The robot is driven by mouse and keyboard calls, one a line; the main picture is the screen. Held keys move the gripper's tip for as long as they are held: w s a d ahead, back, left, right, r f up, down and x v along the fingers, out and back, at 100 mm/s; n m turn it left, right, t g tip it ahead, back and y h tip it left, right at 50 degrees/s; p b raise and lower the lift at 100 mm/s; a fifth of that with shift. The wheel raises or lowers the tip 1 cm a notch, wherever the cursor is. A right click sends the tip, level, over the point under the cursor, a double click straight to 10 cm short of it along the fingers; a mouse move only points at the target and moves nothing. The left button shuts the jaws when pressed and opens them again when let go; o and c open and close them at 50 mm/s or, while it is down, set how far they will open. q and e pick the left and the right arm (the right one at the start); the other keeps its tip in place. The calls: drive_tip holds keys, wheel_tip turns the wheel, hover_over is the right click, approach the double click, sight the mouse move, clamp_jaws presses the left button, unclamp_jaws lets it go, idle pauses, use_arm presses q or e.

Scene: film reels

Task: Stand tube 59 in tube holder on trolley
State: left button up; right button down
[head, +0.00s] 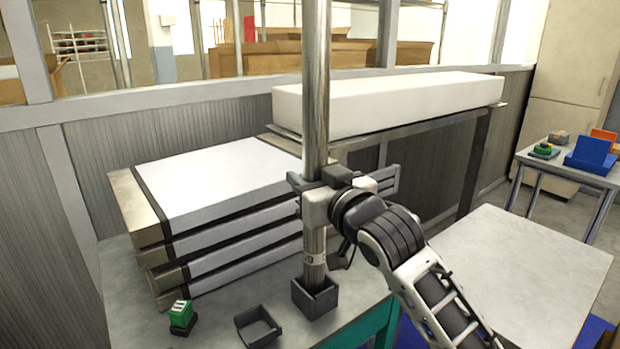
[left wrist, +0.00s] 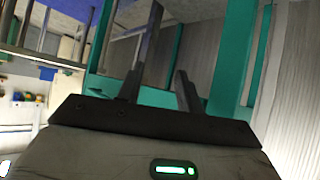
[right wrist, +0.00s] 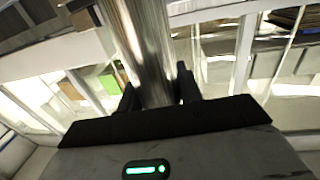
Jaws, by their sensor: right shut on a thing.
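Tube 59 (head: 315,110) is a tall grey metal tube with a pale band near its foot, on which a 9 can be read. It stands about upright. My right gripper (head: 318,200) is shut around it well above its foot, and the tube also fills the middle of the right wrist view (right wrist: 142,45). Its lower end is at the dark square tube holder (head: 326,306) and appears to be inside its walls; whether it touches the bottom is hidden. My left gripper (left wrist: 160,85) is open and empty in the left wrist view, out of the head view.
A second dark square holder (head: 262,340) is empty beside the first. A small green block marked 11 (head: 180,312) stands left of it. Stacked flat cases (head: 215,185) lie behind. A bare pale tabletop (head: 525,270) is at right, with a blue bin (head: 591,153) beyond.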

drive_tip(key=shift+s+d+r+p, duration=0.1)
drive_tip(key=shift+r+p, duration=0.1)
drive_tip(key=shift+p, duration=0.15)
idle(0.8)
drive_tip(key=shift+p, duration=0.35)
drive_tip(key=shift+f+b, duration=0.35)
drive_tip(key=shift+f, duration=0.3)
drive_tip(key=c, duration=1.2)
unclamp_jaws()
drive_tip(key=p+v, duration=0.3)
drive_tip(key=v, duration=0.8)
